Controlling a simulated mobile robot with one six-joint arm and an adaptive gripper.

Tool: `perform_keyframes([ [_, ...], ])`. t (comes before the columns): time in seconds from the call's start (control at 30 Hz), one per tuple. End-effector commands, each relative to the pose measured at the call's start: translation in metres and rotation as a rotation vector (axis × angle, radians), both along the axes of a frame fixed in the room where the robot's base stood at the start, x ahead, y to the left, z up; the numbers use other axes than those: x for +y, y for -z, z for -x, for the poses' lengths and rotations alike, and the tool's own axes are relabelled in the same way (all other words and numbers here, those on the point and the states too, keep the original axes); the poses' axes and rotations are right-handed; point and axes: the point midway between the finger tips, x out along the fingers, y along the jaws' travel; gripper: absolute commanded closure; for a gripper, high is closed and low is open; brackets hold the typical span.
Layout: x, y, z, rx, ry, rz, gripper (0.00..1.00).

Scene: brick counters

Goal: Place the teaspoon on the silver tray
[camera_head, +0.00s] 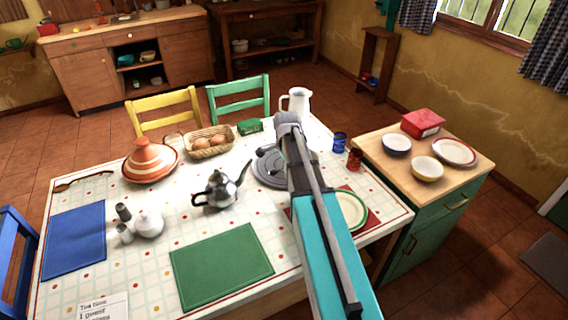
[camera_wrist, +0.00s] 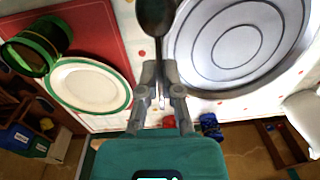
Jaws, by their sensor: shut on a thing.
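The teaspoon (camera_wrist: 155,16), dark and metallic, is in my gripper (camera_wrist: 160,78), its bowl pointing up the wrist view. The fingers are closed on its handle. The silver tray (camera_wrist: 213,70) is round with ringed grooves and lies just right of the spoon in the wrist view; the bowl overlaps its left edge in the picture. The height of the spoon above the table cannot be told. In the head view the tray (camera_head: 264,176) is partly hidden by my arm, and the spoon cannot be made out clearly.
A green-rimmed plate (camera_wrist: 90,86) lies on a red mat (camera_wrist: 100,30), beside a dark green-rimmed cup (camera_wrist: 38,48). A white pitcher (camera_head: 299,101), a metal teapot (camera_head: 221,190), a bread basket (camera_head: 208,150) and blue (camera_head: 339,142) and red (camera_head: 355,159) mugs stand around the tray.

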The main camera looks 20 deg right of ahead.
Motion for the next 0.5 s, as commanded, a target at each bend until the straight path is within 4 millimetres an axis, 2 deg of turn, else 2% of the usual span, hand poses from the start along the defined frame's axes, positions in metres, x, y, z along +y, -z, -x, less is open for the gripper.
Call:
perform_keyframes([
  [0.03, 0.002, -0.005, 0.012, -0.004, -0.014, 0.001, 1.00],
  [0.13, 0.003, -0.008, 0.021, -0.009, -0.038, 0.002, 1.00],
  [0.5, 0.003, -0.008, 0.024, -0.012, -0.051, 0.003, 1.00],
])
